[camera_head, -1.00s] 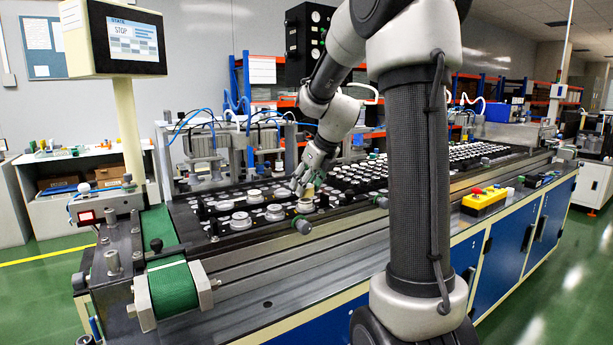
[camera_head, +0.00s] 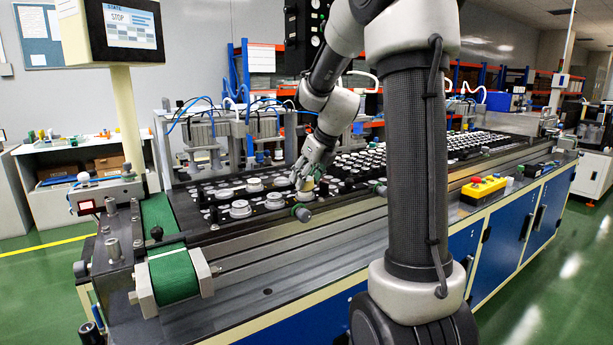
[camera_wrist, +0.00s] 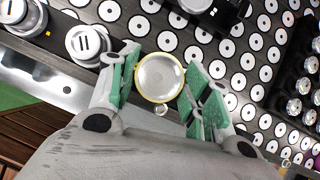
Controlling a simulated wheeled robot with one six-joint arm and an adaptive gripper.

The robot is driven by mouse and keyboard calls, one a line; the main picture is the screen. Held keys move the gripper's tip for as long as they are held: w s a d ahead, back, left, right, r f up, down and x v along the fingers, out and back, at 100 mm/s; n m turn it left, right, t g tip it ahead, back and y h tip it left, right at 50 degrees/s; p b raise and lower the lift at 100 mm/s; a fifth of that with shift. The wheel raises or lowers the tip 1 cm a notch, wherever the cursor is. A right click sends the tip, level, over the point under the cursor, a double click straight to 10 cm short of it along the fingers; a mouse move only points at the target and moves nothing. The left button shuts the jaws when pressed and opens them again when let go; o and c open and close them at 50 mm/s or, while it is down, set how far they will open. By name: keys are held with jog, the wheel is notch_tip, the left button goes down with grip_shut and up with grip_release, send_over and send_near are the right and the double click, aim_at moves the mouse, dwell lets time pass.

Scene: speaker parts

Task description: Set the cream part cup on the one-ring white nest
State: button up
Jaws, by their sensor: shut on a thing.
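The cream part cup (camera_wrist: 159,78) is between the green finger pads of my gripper (camera_wrist: 158,88) in the wrist view; its round grey inside and cream rim face the camera. In the head view, my gripper (camera_head: 307,178) is low over the front edge of the black tray, and the cup (camera_head: 309,186) is a small cream spot beneath it. A white nest (camera_head: 304,197) shows just below the cup; whether they touch is unclear. I cannot make out which nest has one ring.
More white nests (camera_head: 240,209) stand along the tray. White discs with dark centres (camera_wrist: 239,82) cover the plate around the cup. Dark holders with shiny round parts (camera_wrist: 309,88) stand at the right. A green belt (camera_head: 173,277) lies at the line's near end.

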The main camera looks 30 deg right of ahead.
jog(key=shift+f, duration=0.1)
jog(key=o, duration=1.2)
jog(key=v, duration=1.2)
